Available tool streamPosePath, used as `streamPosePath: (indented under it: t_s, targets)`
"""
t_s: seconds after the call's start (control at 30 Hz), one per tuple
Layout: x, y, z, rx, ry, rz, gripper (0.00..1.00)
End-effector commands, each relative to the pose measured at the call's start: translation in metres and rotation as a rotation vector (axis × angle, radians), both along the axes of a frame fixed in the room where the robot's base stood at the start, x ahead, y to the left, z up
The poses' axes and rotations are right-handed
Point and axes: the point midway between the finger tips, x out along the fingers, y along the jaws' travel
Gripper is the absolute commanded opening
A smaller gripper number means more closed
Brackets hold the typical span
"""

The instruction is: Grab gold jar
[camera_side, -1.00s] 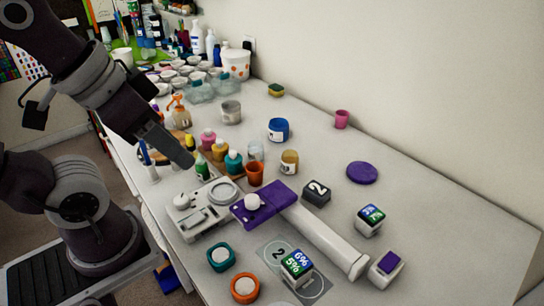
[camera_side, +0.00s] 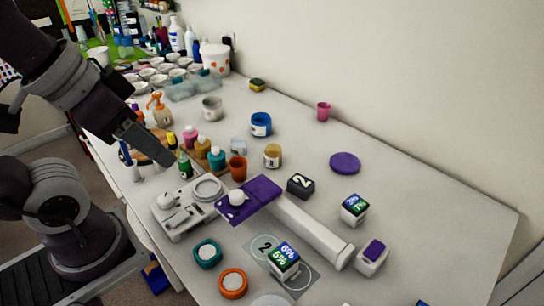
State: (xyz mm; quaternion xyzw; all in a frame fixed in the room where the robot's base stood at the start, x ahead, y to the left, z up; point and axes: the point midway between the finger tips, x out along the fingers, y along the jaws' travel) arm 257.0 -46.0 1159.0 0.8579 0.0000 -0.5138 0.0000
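The gold jar (camera_side: 272,157), small with a pale label, stands upright on the white table near the middle of the view. My gripper (camera_side: 170,161) points down at the left, beside a small green bottle (camera_side: 184,168). It is well left of the gold jar, apart from it. The fingers look like one dark narrow shape, so I cannot tell whether they are open or shut. Nothing is visibly held.
An orange cup (camera_side: 238,169) and a clear cup (camera_side: 239,147) stand left of the jar. A blue jar (camera_side: 261,124) is behind it. A purple-topped device (camera_side: 249,199) and a black block (camera_side: 300,185) are in front. Bare table lies to the jar's right.

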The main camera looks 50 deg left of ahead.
Motion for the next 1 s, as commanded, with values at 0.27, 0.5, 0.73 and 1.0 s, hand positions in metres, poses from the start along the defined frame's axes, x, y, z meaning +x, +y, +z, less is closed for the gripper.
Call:
streamPosePath:
  t_s: [0.27,0.5,0.73,1.0]
  targets:
    - [0.000,0.000,0.000,0.000,0.000,0.000,0.44]
    - [0.000,0.000,0.000,0.000,0.000,0.000,0.67]
    - [0.010,0.001,0.005,-0.024,0.018,0.047,0.67]
    - [0.162,0.025,0.008,-0.250,0.216,0.750,0.67]
